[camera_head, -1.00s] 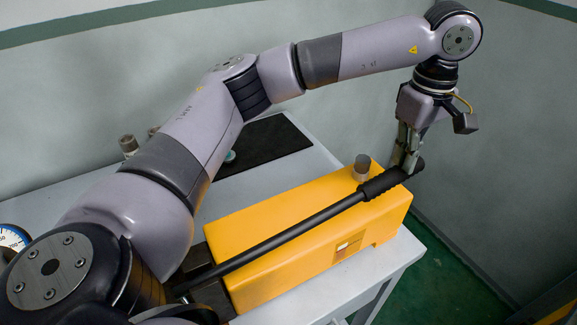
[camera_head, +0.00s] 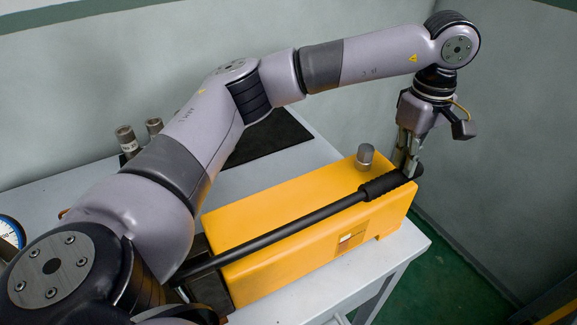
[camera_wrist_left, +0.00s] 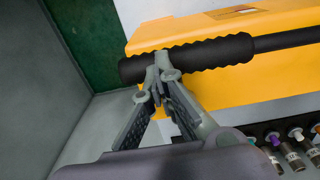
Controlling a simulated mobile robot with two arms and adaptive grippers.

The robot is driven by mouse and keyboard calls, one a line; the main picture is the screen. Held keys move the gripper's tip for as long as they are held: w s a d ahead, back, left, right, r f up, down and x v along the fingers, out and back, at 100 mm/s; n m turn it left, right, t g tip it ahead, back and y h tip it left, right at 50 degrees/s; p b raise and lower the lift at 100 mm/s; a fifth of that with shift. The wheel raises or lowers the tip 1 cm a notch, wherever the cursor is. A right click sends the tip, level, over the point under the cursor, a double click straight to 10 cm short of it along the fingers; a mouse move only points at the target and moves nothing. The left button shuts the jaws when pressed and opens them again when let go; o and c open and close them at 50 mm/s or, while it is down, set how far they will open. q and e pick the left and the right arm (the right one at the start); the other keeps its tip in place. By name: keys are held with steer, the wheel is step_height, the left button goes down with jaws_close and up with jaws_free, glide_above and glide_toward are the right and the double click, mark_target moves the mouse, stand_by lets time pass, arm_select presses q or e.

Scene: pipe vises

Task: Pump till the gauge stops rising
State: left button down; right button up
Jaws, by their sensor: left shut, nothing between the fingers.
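The yellow pump (camera_head: 285,228) lies on the pale table, with its long black handle (camera_head: 290,231) running along its top. The handle ends in a ribbed black grip (camera_head: 385,185) near the pump's far right end. My left gripper (camera_head: 408,172) points down at the grip; it is shut and empty. In the left wrist view its closed fingertips (camera_wrist_left: 160,68) overlap the ribbed grip (camera_wrist_left: 205,55); I cannot tell if they touch it. The gauge (camera_head: 10,232) is cut off at the left edge, its needle not readable. My right gripper is not in view.
Metal fittings (camera_head: 127,140) and a dark mat (camera_head: 262,143) lie at the back of the table, partly behind my left arm. A grey cap (camera_head: 365,156) stands on the pump. Several small fittings (camera_wrist_left: 290,150) show in the left wrist view. Green floor lies beyond the table's right edge.

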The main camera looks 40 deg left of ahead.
arm_select(q)
steer(key=shift+f, duration=0.25)
steer(key=r+p, duration=0.1)
steer(key=r, duration=0.1)
steer(key=r+p, duration=0.3)
steer(key=r, duration=0.2)
steer(key=shift+s+a+p, duration=0.1)
steer(key=shift+s+p, duration=0.15)
steer(key=shift+p, duration=0.05)
step_height(320, 180, up, 9)
steer(key=s+p, duration=0.2)
steer(key=p, duration=0.2)
steer(key=shift+a+f+p, duration=0.2)
steer(key=shift+a+p, duration=0.15)
steer(key=shift+a, duration=0.05)
